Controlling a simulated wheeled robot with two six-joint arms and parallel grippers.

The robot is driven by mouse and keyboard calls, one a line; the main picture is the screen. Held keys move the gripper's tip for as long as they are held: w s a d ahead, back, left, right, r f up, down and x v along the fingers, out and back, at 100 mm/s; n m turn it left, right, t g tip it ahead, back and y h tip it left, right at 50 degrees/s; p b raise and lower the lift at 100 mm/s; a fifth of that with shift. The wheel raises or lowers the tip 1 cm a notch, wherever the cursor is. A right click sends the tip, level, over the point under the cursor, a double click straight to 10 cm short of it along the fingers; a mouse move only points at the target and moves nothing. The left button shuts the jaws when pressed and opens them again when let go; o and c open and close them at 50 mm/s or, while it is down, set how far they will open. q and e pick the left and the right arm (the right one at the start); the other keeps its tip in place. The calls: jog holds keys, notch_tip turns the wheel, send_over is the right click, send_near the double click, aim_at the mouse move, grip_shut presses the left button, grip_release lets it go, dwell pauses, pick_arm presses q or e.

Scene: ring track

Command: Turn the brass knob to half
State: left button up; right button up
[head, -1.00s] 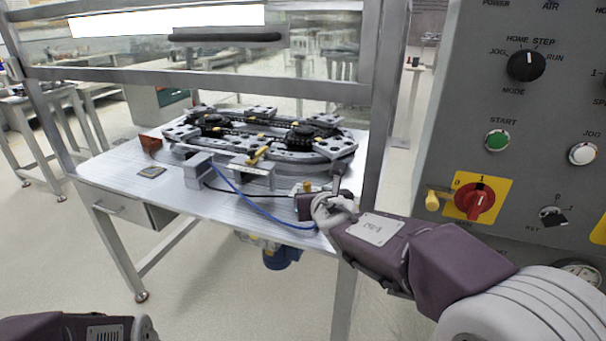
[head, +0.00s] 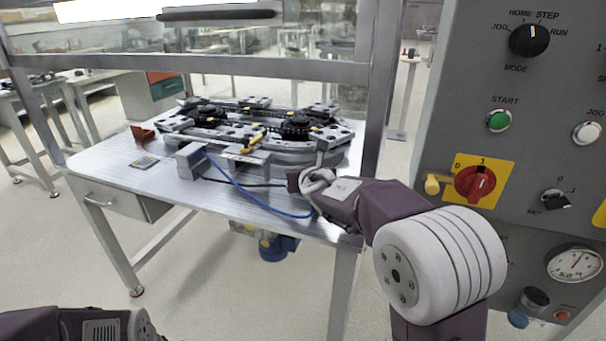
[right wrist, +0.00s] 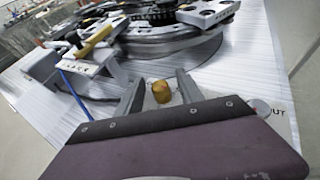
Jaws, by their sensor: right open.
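The brass knob (right wrist: 161,91) shows in the right wrist view as a short golden cylinder near the table's edge. It stands between the two grey fingers of my right gripper (right wrist: 158,90), which are open with a gap on each side of it. In the head view my right gripper (head: 306,181) is at the table's front right corner and hides the knob. Any pointer or scale mark on the knob is too small to read. Of my left arm only a purple part shows at the lower left of the head view; its fingers are out of the picture.
The ring track (head: 262,128) fills the back of the table (head: 130,178). A grey box (head: 190,162) and a blue hose (head: 245,193) lie left of my right gripper. A frame post (head: 378,90) and the control panel (head: 465,135) stand to the right.

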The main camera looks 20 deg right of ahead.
grip_shut()
jog(key=shift+r+p, duration=0.15)
jog(key=shift+p, duration=0.3)
jog(key=m+g+h+p, duration=0.2)
jog(key=m+h+p, duration=0.1)
jog(key=p, duration=0.2)
jog(key=m+g+h+p, duration=0.1)
jog(key=m+h+p, duration=0.2)
jog(key=p, duration=0.3)
jog(key=m+g+h+p, duration=0.2)
jog(key=m+h+p, duration=0.1)
jog(key=p, duration=0.3)
jog(key=shift+r+m+g+h, duration=0.3)
jog(key=shift+m+h, duration=0.1)
jog(key=shift+m, duration=0.1)
jog(key=shift+f+m+g+h+p, duration=0.3)
jog(key=shift+m+g+h+p, duration=0.2)
jog(key=shift+m+g+p, duration=0.2)
jog(key=shift+f+m+g+h+p, duration=0.1)
jog(key=shift+m+g+h+p, duration=0.3)
jog(key=shift+m+g+p, duration=0.35)
jog(key=shift+m+g, duration=0.25)
jog(key=shift+g, duration=0.1)
grip_release()
